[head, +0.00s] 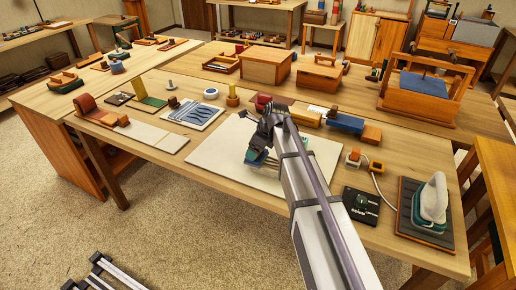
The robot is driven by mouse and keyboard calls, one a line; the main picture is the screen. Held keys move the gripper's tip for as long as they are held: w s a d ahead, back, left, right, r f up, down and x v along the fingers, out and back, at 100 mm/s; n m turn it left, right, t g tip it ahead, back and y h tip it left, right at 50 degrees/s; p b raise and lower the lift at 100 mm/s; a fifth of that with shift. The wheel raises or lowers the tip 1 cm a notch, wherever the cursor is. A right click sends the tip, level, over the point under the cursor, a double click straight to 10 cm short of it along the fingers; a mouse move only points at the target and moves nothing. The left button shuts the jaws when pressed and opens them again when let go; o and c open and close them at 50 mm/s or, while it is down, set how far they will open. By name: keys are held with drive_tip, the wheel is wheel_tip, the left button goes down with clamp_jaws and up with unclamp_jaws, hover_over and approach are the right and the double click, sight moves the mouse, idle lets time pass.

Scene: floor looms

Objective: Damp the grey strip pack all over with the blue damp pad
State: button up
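My gripper (264,138) is over the pale board (213,153) at the middle of the front bench. A small teal and grey layered piece (256,157) shows just below its fingers. The fingers are too small and dark to tell whether they are open or shut on something. A bit of green also shows past the arm, which hides the area between. I cannot tell for sure whether these parts are the grey strip pack or the blue damp pad. Blue-grey wavy strips (191,113) lie on a light sheet left of the board.
An iron (433,202) stands on a dark-bordered pad at the right, beside a black control box (361,205). A blue block (345,123) lies behind the arm. A round blue dish (210,93) and spools stand behind the board. The bench front left of the arm is fairly clear.

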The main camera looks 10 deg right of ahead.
drive_tip(key=shift+r+p, duration=2.7)
drive_tip(key=shift+r, duration=0.2)
wheel_tip(320, 180, up, 3)
drive_tip(key=p, duration=0.3)
drive_tip(key=shift+r, duration=0.15)
